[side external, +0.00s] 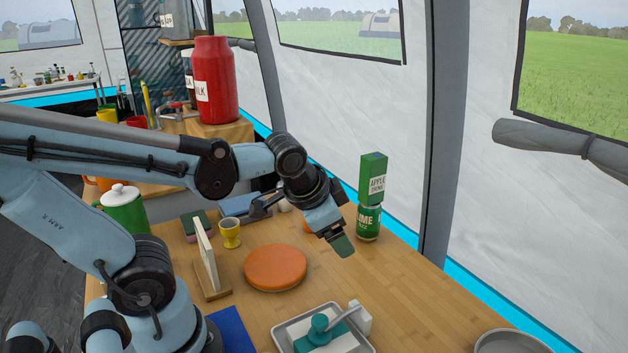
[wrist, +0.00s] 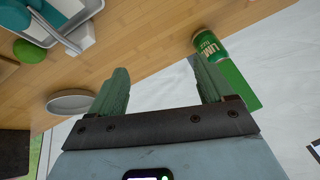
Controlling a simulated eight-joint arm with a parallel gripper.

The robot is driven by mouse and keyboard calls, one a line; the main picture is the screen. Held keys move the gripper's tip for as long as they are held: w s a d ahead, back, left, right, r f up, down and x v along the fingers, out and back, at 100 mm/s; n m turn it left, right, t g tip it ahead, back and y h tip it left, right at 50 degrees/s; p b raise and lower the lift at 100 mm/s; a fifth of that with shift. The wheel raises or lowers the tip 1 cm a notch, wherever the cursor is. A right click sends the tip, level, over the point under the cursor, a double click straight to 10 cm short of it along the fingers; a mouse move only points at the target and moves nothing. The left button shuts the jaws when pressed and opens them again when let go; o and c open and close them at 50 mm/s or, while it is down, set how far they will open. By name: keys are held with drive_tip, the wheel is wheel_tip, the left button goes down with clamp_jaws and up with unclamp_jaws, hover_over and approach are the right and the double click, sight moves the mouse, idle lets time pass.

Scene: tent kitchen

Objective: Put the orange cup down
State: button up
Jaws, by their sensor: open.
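A small orange patch (side external: 307,226) shows beside my gripper in the side external view. It may be the orange cup, but my gripper hides most of it and I cannot tell its shape. Another orange piece (side external: 98,183) shows at the far left, partly behind my arm. My gripper (side external: 342,244) is tilted down over the wooden table, near the green lime can. In the wrist view its two fingers are spread, and the gap between them (wrist: 160,68) is empty. No orange cup shows in the wrist view.
A green box (side external: 373,178) stands on the lime can (side external: 368,223). An orange round disc (side external: 275,268), a yellow egg cup (side external: 230,234) and an upright board (side external: 204,262) are left of my gripper. A tray (side external: 283,337) and a round pan (side external: 510,344) are in front.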

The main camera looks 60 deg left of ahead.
drive_tip(key=d+n, duration=0.1)
drive_tip(key=s+d+n+t+h, duration=0.1)
drive_tip(key=n, duration=0.1)
drive_tip(key=shift+s+r, duration=0.3)
